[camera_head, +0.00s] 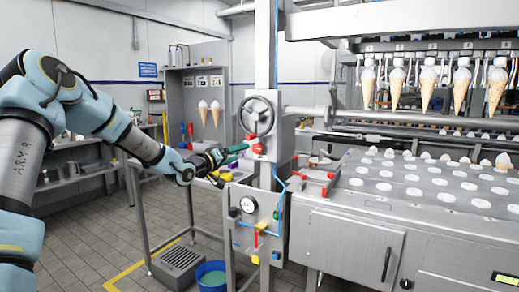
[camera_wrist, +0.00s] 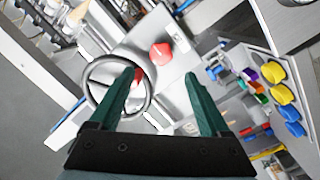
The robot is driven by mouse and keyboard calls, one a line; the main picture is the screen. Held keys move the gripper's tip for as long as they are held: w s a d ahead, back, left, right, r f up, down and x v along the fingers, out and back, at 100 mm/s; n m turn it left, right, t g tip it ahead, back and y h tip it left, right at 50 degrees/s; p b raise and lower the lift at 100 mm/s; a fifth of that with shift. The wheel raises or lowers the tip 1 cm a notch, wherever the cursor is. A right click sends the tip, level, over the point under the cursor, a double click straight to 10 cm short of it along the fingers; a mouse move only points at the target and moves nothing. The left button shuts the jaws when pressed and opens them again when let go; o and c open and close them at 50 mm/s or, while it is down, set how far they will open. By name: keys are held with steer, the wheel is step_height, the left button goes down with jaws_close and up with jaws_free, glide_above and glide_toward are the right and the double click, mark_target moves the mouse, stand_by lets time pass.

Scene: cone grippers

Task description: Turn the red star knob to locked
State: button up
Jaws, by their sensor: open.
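A red knob (camera_head: 258,148), which I take for the star knob, sits on the grey upright post just below a handwheel (camera_head: 243,108). The red knob also shows in the wrist view (camera_wrist: 161,54), beyond the fingertips. Its star shape and any locked mark are too small to make out. My gripper (camera_head: 240,148) has green fingers and is beside the post, left of the knob. In the wrist view my gripper (camera_wrist: 159,76) is open, with nothing between its fingers. The knob is ahead of the gap, and no contact shows.
The handwheel (camera_wrist: 91,94) is close to the left finger, with a smaller red part (camera_wrist: 138,74) at its rim. Below is a panel with a gauge (camera_head: 249,204) and valves. A conveyor machine (camera_head: 345,225) stands right. A blue bucket (camera_head: 211,275) is on the floor.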

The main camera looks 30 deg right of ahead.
mark_target(256, 148)
steer(key=p+x, duration=0.2)
steer(key=x, duration=0.7)
steer(key=shift+w+p, duration=0.15)
steer(key=shift+p, duration=0.2)
jaws_close()
